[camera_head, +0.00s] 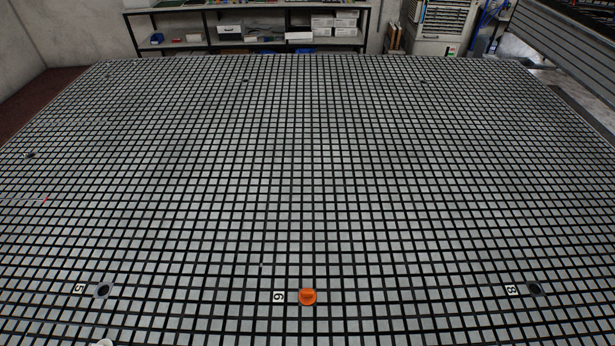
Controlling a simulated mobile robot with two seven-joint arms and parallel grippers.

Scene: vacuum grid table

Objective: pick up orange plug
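The orange plug (307,297) is a small round orange piece on the grid table (310,200). It sits near the table's front edge, close to the middle of the head view, just right of a white label with a number (279,296). Nothing covers it. Neither of my grippers shows in this view.
The table around the plug is clear. Shelves (250,35) stand behind the table.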

